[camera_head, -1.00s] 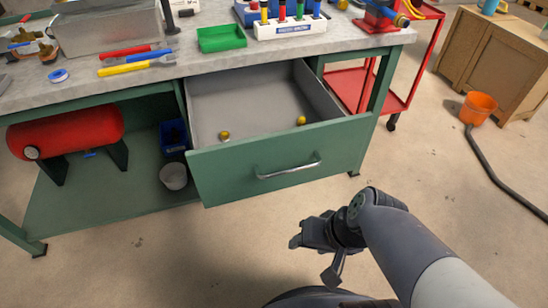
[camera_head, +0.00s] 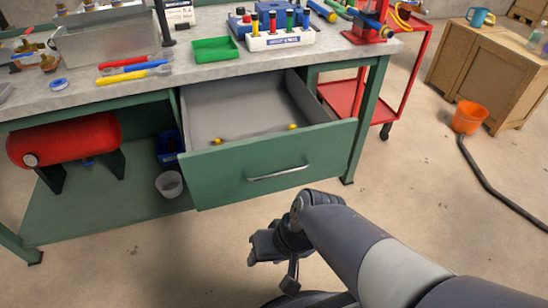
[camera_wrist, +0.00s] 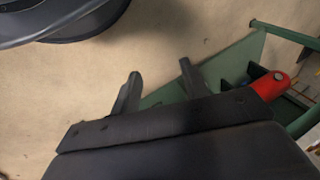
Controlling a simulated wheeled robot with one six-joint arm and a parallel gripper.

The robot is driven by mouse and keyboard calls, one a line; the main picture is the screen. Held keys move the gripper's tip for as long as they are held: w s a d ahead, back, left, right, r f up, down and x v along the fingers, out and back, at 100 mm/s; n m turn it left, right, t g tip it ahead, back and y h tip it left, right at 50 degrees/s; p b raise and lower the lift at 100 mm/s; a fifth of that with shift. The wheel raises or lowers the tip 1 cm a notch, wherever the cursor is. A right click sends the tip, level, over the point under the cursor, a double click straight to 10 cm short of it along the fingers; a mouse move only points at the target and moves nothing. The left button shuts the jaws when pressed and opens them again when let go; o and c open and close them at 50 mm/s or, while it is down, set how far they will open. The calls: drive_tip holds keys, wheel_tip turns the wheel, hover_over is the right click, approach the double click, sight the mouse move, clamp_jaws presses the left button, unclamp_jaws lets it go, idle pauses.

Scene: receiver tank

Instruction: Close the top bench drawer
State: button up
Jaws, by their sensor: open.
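The top bench drawer (camera_head: 235,168) is pulled out from the green workbench. It has a green front with a silver bar handle (camera_head: 278,172) and a grey inside. The drawer handle is not visible in the wrist view.
The bench top (camera_head: 150,90) holds a green tray (camera_head: 214,49), screwdrivers and a metal bin. A red tank (camera_head: 62,140) and a grey bucket (camera_head: 168,184) sit on the lower shelf. A red cart (camera_head: 345,98) and orange bucket (camera_head: 468,118) stand right. The front floor is clear.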

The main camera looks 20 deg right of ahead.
drive_tip(key=shift+w+d, duration=0.15)
drive_tip(key=shift+w, duration=0.05)
drive_tip(key=shift+c, duration=1.4)
drive_tip(key=w+d+m, duration=0.2)
drive_tip(key=w+d+r+m+t, duration=0.1)
drive_tip(key=w+d+m, duration=0.1)
drive_tip(key=w+d+r+m+t, duration=0.1)
drive_tip(key=w+d+m, duration=0.1)
drive_tip(key=shift+w+d+r+b, duration=0.1)
drive_tip(key=shift+d+r+b, duration=0.15)
drive_tip(key=shift+d+b, duration=0.1)
clamp_jaws()
drive_tip(key=w+d+r+m+t+h, duration=0.1)
drive_tip(key=d+r+m+t+h, duration=0.3)
drive_tip(key=d, duration=0.7)
drive_tip(key=w+d+r+m+t, duration=0.1)
drive_tip(key=d+m, duration=0.6)
drive_tip(key=d, duration=0.4)
drive_tip(key=b, duration=0.4)
approach(341, 154)
drive_tip(key=shift+x, duration=3)
